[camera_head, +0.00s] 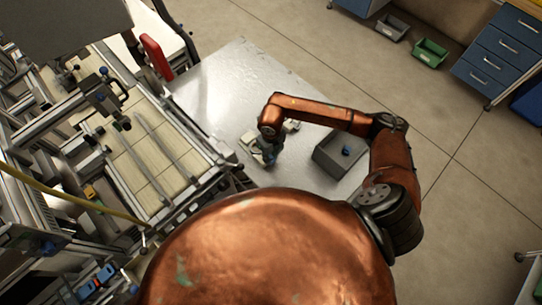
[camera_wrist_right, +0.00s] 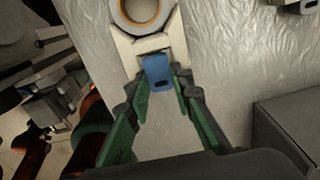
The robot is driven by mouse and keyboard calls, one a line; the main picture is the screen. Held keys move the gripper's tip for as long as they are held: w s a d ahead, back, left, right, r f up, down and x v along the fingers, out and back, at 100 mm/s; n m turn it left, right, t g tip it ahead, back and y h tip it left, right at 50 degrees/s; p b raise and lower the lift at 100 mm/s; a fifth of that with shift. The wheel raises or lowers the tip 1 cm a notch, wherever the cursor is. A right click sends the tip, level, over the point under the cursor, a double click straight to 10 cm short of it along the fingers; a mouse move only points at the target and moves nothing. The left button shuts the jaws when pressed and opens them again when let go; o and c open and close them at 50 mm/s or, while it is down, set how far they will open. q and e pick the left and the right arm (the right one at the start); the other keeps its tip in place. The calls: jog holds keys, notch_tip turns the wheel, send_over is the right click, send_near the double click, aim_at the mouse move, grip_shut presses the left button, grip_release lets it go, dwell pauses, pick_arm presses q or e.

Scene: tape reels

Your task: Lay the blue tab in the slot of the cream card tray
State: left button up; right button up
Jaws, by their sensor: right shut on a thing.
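The blue tab (camera_wrist_right: 158,72) is between the fingertips of my right gripper (camera_wrist_right: 160,82), which is shut on it. The tab overlaps the near end of the cream card tray (camera_wrist_right: 122,44) in the right wrist view. I cannot tell whether the tab touches the tray or is inside the slot. In the head view my right gripper (camera_head: 268,157) points down at the metal table, partly covering the tray (camera_head: 249,138). My left gripper is not in view.
A white reel with an orange inner ring (camera_wrist_right: 138,22) lies at the tray's far end. The table's far part (camera_head: 235,85) is clear. A conveyor frame borders the table on the left.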

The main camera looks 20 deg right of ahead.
aim_at(271, 158)
jog(key=o, duration=0.7)
jog(key=shift+f, duration=0.1)
jog(key=shift+r+p, duration=0.55)
jog(key=shift+r, duration=0.05)
notch_tip(271, 158, up, 12)
jog(key=b, duration=0.1)
jog(key=shift+b, duration=0.3)
